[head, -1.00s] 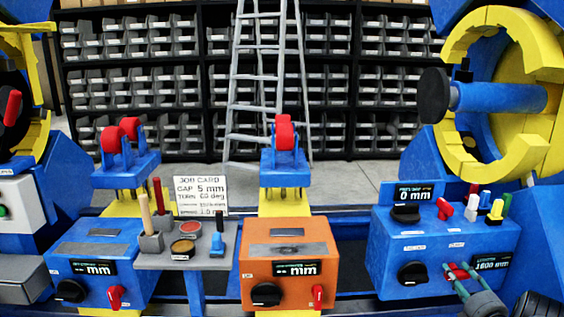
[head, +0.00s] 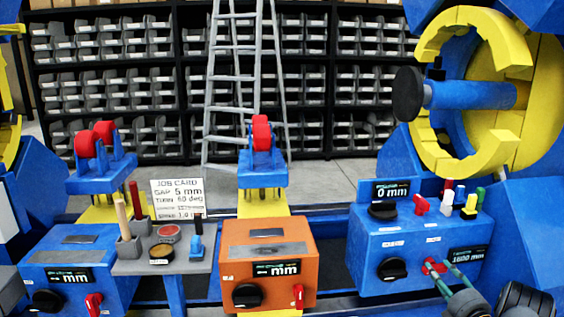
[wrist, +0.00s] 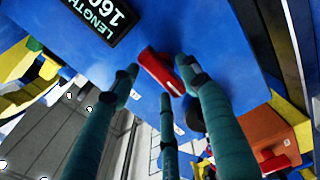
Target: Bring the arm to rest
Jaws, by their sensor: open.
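My gripper (head: 443,272) is at the lower right of the head view, with its teal fingers pointing at the front of the right blue box (head: 358,250). Its fingers are open around or just in front of a small red lever (head: 434,266) on that box. In the wrist view the red lever (wrist: 158,70) lies between the spread fingertips of my gripper (wrist: 160,84). The lever sits tilted on the blue face. Whether any finger touches it I cannot tell. Most of my arm is out of view.
The box carries black knobs (head: 392,269), a display (head: 391,191) and several coloured pegs on top. An orange box (head: 225,262) and a grey tool shelf (head: 130,266) stand to the left. A large yellow ring (head: 492,160) with a blue shaft rises behind at right.

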